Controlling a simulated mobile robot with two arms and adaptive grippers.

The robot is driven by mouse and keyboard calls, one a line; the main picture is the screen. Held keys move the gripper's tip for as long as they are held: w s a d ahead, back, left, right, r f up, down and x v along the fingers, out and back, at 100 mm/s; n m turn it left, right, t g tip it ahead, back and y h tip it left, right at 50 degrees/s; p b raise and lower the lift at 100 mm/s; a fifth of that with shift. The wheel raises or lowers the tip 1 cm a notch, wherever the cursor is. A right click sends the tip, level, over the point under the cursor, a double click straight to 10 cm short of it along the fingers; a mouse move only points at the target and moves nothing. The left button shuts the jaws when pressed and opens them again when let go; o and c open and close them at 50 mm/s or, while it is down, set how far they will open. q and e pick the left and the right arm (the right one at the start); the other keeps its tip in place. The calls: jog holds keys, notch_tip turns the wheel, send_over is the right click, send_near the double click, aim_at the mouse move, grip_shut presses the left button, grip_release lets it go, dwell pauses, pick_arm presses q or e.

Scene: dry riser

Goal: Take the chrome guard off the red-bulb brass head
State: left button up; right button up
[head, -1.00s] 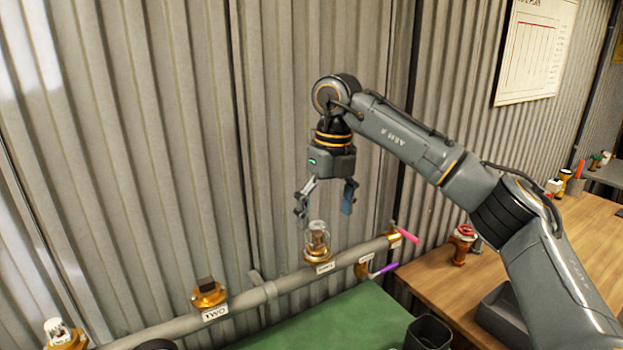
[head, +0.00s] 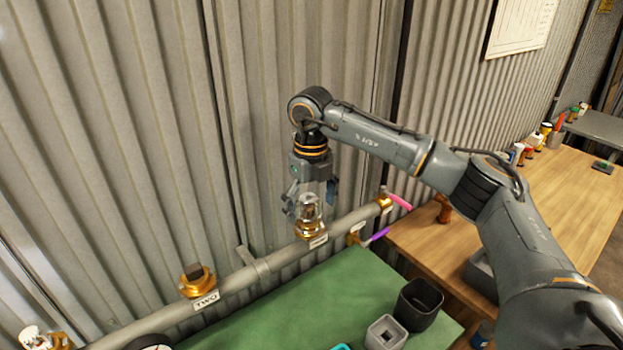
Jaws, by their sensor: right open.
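A clear, shiny cage-like guard (head: 309,205) stands upright on a brass head (head: 309,230) on the grey pipe, above a white label too small to read. Its bulb colour cannot be made out. My right gripper (head: 310,200) points down over this head. Its jaws are open, with one finger to the left of the guard and one to the right; whether they touch it I cannot tell. Another brass head (head: 198,285) with a dark square top sits by the label TWO. A third brass head with a white top (head: 38,338) is at the lower left. My left gripper is not in view.
The grey pipe (head: 240,278) runs along the corrugated wall, with pink (head: 399,201) and purple (head: 378,236) levers at its right end. A wooden bench (head: 560,190) stands right.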

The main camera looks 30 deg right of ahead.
aim_at(312, 225)
jog(key=shift+s+f, duration=0.15)
jog(key=shift+f, duration=0.75)
jog(key=shift+f+p, duration=0.3)
jog(key=shift+f, duration=0.15)
jog(key=c, duration=1.1)
jog(key=shift+s, duration=0.1)
jog(key=c, duration=0.7)
jog(key=o, duration=0.4)
jog(key=shift+f, duration=0.15)
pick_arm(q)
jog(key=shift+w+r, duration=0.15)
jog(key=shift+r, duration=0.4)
pick_arm(e)
jog(key=shift+s, duration=0.1)
jog(key=c, duration=0.4)
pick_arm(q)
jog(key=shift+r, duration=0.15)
pick_arm(e)
jog(key=shift+o, duration=0.2)
